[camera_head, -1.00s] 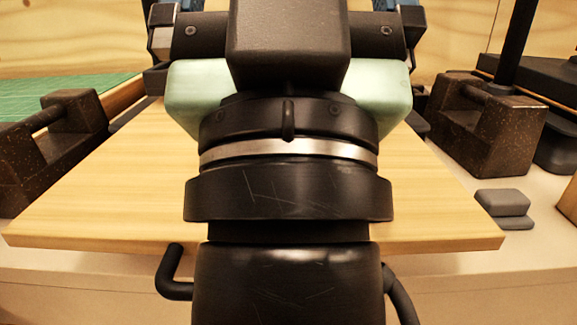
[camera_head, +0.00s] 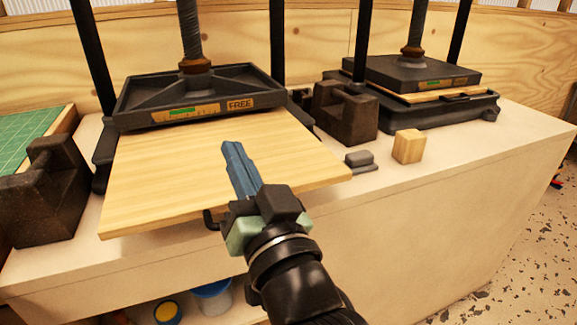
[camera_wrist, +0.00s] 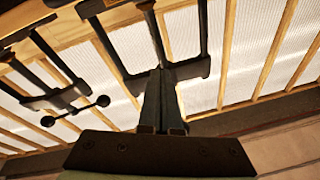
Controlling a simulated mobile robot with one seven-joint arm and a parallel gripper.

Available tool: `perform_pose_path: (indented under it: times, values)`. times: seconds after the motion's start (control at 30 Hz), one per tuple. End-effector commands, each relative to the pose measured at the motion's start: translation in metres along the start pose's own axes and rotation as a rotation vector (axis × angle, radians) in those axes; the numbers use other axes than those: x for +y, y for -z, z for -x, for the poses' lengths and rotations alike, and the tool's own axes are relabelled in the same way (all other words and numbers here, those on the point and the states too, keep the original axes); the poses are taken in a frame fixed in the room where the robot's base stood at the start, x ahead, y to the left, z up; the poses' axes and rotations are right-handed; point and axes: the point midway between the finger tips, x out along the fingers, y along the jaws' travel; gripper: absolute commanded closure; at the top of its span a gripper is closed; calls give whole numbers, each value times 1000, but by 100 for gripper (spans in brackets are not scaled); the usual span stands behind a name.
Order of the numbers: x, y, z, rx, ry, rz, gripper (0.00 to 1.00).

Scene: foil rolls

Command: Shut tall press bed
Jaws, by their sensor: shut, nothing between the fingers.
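The left press has a dark platen (camera_head: 215,92) with a FREE label, hung on a screw between dark posts. A dark bent handle (camera_head: 209,219) shows at the board's front edge, partly hidden by my gripper. My gripper (camera_head: 232,150) is shut and empty, its blue fingers over the front right part of the board; contact cannot be told. In the wrist view the shut fingers (camera_wrist: 161,75) point toward the upper parts of the presses.
A second press (camera_head: 410,75) stands at the back right, its board mostly under its platen. Dark weights stand at the left (camera_head: 45,195) and between the presses (camera_head: 345,110). A small grey block (camera_head: 359,160) and a wooden cube (camera_head: 408,146) lie on the bench right of the board.

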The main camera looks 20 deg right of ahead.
Motion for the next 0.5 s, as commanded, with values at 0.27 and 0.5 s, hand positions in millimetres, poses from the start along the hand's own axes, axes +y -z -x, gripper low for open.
perform_pose_path:
  times: [0.27,0.5]
  values:
    - [64,-24,34,-201,-99,-420,100]
    - [94,-31,94,-218,-185,-829,100]
